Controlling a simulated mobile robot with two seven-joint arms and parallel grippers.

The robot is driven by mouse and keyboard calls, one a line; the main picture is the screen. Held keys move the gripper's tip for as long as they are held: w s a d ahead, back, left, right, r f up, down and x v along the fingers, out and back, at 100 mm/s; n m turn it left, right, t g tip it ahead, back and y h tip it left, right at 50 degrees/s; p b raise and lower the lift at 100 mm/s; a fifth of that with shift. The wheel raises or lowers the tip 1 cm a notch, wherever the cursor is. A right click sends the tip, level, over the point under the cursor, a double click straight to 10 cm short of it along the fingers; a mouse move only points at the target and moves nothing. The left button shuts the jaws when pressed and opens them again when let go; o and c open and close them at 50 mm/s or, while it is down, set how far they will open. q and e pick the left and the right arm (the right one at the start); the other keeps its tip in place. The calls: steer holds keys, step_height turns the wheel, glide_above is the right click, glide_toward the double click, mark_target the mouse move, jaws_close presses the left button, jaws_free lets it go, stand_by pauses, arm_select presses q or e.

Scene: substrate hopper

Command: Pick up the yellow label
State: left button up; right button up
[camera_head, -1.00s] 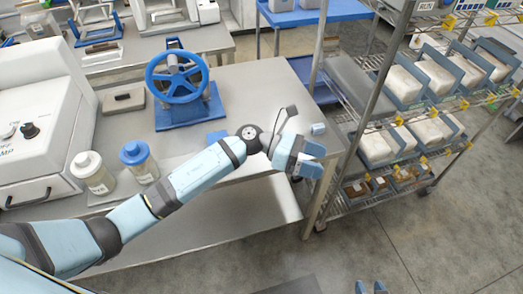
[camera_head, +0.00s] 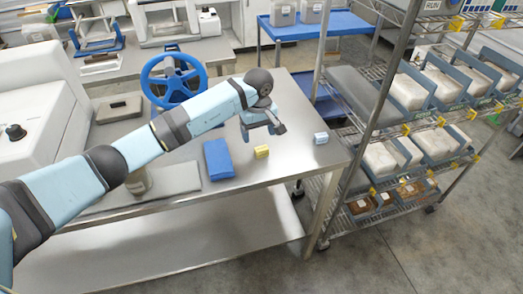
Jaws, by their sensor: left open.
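The yellow label (camera_head: 262,152) is a small yellow block lying on the steel table (camera_head: 285,100), near its right end. My left gripper (camera_head: 263,130) is open and empty. It hangs just behind and above the yellow label in the picture, with its fingers apart and not visibly touching it. How high the fingers are above the table is hard to tell. My right gripper is not in view.
A light blue-and-white block (camera_head: 320,138) lies to the right of the label, and a blue block (camera_head: 218,158) to its left. A blue handwheel press (camera_head: 172,78) stands behind my left arm. A wire shelf rack (camera_head: 375,95) with trays stands at the right.

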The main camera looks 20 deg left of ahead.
mark_target(261, 147)
arm_select(q)
steer(key=f, duration=0.7)
steer(key=shift+w+d+f+p, duration=0.1)
steer(key=shift+w+d+p, duration=0.15)
steer(key=shift+w+p, duration=0.15)
steer(key=c, duration=1)
